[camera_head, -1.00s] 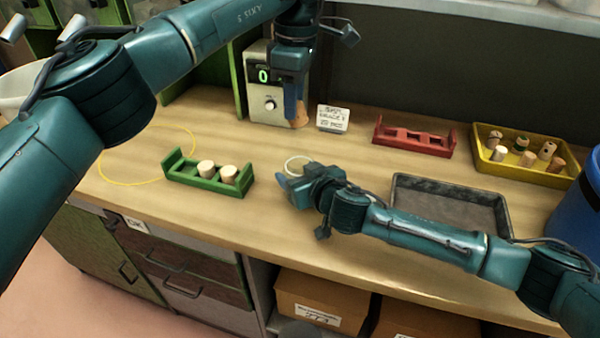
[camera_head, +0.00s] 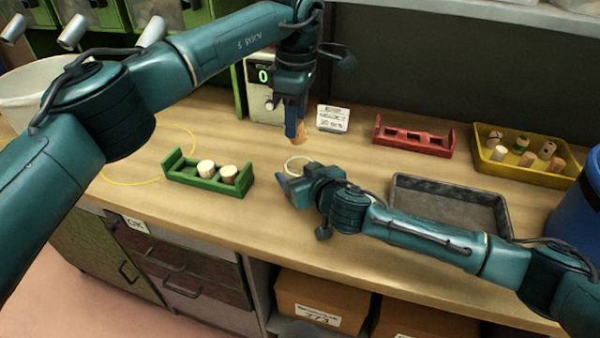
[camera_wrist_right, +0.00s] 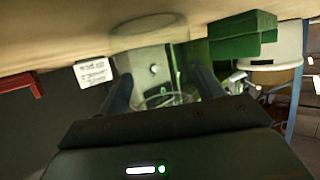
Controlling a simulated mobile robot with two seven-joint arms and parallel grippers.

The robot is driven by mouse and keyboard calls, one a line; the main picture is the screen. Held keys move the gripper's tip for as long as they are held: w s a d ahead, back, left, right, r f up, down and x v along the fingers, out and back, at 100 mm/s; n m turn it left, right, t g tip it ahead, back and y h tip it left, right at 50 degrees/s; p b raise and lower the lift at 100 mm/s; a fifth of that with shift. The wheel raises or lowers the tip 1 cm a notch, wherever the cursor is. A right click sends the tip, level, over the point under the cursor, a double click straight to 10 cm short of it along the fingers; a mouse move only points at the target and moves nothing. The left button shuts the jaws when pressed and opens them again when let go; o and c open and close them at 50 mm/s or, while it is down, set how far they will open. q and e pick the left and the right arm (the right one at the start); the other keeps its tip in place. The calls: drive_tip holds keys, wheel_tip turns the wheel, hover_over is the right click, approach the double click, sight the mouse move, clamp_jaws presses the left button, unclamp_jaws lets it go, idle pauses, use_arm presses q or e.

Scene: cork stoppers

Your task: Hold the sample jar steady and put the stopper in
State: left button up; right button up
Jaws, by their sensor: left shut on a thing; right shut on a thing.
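The sample jar shows in the head view as a pale round rim (camera_head: 298,163), with its body mostly hidden behind my right gripper (camera_head: 288,181). In the right wrist view the clear glass jar (camera_wrist_right: 166,98) sits between the two fingers (camera_wrist_right: 163,92), which are shut on it. My left gripper (camera_head: 295,133) points down and is shut on a tan cork stopper (camera_head: 299,141). The stopper is above and just behind the jar's rim in the picture, apart from it.
A green rack (camera_head: 208,184) with two corks stands to the left. Behind are a device with a green display (camera_head: 263,77) and a small sign (camera_head: 333,118). To the right are a red rack (camera_head: 413,139), a dark tray (camera_head: 450,203), a yellow tray of several stoppers (camera_head: 526,165) and a blue bin (camera_head: 580,215).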

sight(294, 144)
use_arm(q)
drive_tip(key=shift+f, duration=3.05)
drive_tip(key=o, duration=0.5)
drive_tip(key=shift+f, duration=0.2)
drive_tip(key=shift+c, duration=0.2)
drive_tip(key=o, duration=0.6)
drive_tip(key=shift+c, duration=0.2)
drive_tip(key=r, duration=1.2)
drive_tip(key=shift+s+d+r, duration=0.1)
drive_tip(key=shift+d, duration=0.1)
use_arm(e)
drive_tip(key=o, duration=1.2)
drive_tip(key=shift+s+d, duration=0.1)
